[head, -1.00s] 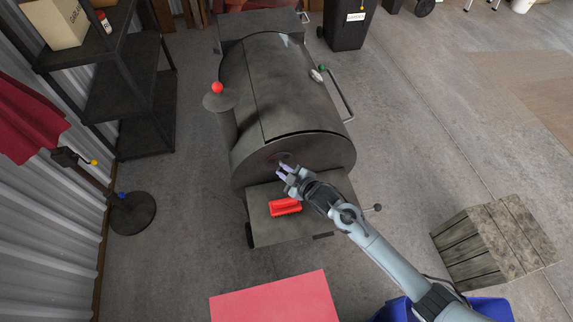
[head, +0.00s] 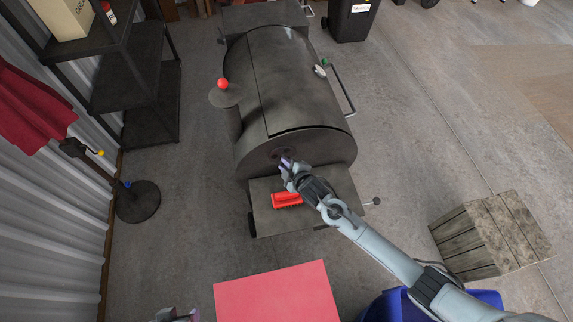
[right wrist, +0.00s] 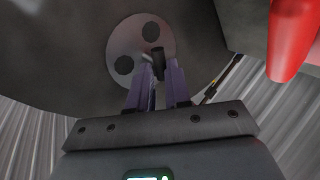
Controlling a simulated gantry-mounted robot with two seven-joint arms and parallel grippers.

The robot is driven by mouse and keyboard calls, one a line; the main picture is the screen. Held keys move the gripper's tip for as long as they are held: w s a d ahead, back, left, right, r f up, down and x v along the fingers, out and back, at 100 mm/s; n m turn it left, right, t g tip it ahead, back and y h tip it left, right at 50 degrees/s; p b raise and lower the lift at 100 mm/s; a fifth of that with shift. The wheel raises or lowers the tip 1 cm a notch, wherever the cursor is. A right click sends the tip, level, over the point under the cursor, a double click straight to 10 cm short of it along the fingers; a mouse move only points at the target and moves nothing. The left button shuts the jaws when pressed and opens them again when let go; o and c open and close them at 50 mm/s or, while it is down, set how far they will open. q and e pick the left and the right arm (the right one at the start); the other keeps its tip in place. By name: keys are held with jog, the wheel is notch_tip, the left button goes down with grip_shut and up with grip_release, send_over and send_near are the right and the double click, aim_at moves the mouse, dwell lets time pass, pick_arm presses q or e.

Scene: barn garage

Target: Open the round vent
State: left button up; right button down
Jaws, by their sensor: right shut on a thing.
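The round vent (head: 281,153) is a small disc on the near end face of a dark barrel smoker (head: 290,85). In the right wrist view the vent (right wrist: 122,42) is a grey disc with dark round holes and a dark tab (right wrist: 158,62) standing out from it. My right gripper (head: 287,164) is at the vent and hides part of it. Its purple fingers (right wrist: 157,80) are shut on the tab. My left gripper (head: 178,315) shows only in part at the bottom edge; its fingers cannot be made out.
A red brush (head: 287,199) lies on the smoker's front shelf (head: 264,222), just below my right gripper. A red-topped surface (head: 278,302) is nearer. A wooden crate (head: 492,238) and a blue bin (head: 388,306) stand right. A black rack (head: 150,95) stands left.

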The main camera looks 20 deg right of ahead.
jog(key=c, duration=1.3)
grip_release()
jog(key=shift+s+f, duration=0.1)
jog(key=shift+f, duration=0.2)
jog(key=shift+o, duration=0.9)
jog(key=shift+r, duration=0.15)
jog(key=shift+r, duration=0.1)
jog(key=v, duration=1)
jog(key=shift+s+p, duration=0.3)
jog(key=shift+p, duration=0.05)
